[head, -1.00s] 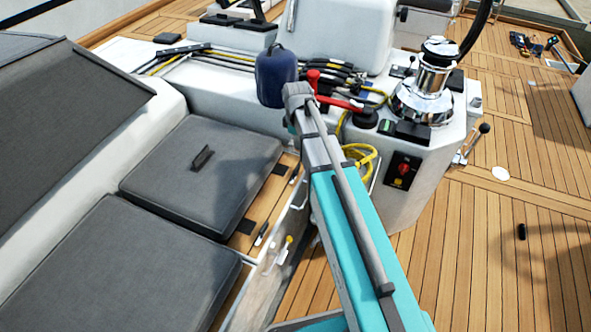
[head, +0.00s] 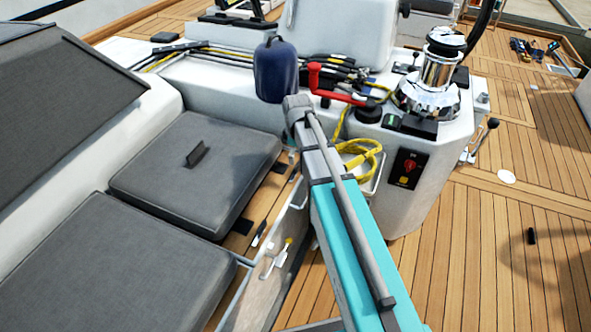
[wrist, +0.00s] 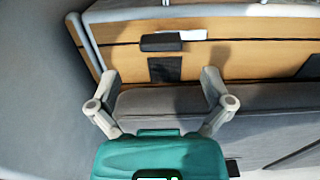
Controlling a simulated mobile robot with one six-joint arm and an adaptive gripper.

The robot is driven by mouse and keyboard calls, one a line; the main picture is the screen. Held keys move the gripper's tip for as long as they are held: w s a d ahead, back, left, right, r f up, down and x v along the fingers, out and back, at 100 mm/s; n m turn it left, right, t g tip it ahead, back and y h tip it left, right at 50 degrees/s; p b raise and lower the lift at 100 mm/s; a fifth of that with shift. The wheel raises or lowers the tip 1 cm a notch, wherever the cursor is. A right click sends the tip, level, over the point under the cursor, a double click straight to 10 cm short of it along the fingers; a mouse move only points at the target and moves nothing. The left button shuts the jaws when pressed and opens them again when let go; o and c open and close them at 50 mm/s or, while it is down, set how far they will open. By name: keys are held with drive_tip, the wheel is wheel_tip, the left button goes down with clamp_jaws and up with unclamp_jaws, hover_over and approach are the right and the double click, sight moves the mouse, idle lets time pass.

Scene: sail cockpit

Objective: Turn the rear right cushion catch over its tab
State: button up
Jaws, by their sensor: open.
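In the wrist view my gripper (wrist: 160,76) is open and empty, its two pale fingers spread toward a wooden ledge. A dark catch (wrist: 160,43) lies on the ledge beyond the fingertips, lengthwise along it, with a white plate (wrist: 190,35) partly under it. A dark tab (wrist: 165,68) lies flat between the catch and the grey cushion (wrist: 170,100), apart from the catch. In the head view the far cushion (head: 190,185) has a tab (head: 243,226) and a catch (head: 258,236) at its near corner. My gripper is hidden there behind my arm.
A blue fender (head: 274,72), a red handle (head: 335,90) and a yellow rope (head: 358,158) are close around my arm in the head view. A chrome winch (head: 432,85) stands on the white console. Open teak deck (head: 480,270) lies to the right.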

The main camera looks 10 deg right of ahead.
sight(296, 165)
drive_tip(key=shift+f+b, duration=2.3)
drive_tip(key=shift+f, duration=0.25)
drive_tip(key=c, duration=1.1)
drive_tip(key=shift+a, duration=0.15)
